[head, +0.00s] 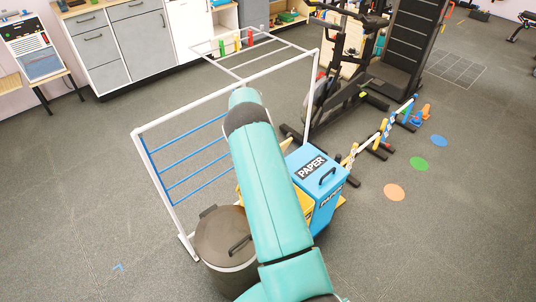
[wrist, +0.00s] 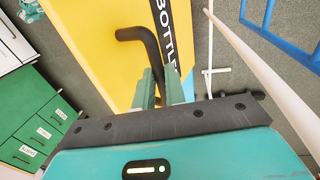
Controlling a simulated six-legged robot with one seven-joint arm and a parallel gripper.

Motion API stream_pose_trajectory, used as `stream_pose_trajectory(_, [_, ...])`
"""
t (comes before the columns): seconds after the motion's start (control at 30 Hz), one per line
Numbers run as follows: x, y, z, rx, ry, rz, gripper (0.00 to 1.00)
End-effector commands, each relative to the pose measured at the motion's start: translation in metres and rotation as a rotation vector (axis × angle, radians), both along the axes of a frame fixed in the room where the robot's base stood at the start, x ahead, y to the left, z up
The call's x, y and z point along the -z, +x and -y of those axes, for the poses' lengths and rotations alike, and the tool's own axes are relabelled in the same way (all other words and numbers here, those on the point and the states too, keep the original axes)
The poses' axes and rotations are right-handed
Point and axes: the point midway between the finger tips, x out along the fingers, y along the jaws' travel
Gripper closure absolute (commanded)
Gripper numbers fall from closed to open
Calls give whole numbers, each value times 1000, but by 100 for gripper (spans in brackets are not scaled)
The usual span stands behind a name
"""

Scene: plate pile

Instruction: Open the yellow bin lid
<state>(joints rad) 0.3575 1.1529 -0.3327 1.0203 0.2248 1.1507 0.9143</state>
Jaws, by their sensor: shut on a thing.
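The yellow bin lid (wrist: 105,50) fills the upper left of the wrist view, with a dark "BOTTL…" label strip along its right side. A black bent handle (wrist: 142,38) stands on the lid. My gripper (wrist: 161,85) is shut on one leg of this handle, with its green fingers on either side. In the head view the yellow bin (head: 304,202) shows only as a sliver behind my teal arm. My gripper is hidden there.
A blue paper bin (head: 330,202) stands right of the yellow one, and a dark round bin (head: 218,231) stands left. A white frame with blue bars (head: 185,145) rises behind them.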

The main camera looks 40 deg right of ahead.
Motion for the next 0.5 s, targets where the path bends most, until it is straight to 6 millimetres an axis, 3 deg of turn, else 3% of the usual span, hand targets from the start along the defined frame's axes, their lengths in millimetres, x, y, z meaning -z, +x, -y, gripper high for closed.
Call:
stream_pose_trajectory(0.03, [9, 5, -7, -3, 13, -7, 100])
stream_pose_trajectory(0.3, [7, 31, -9, -2, 18, -11, 100])
stream_pose_trajectory(0.5, [8, 40, -9, 0, 21, -15, 100])
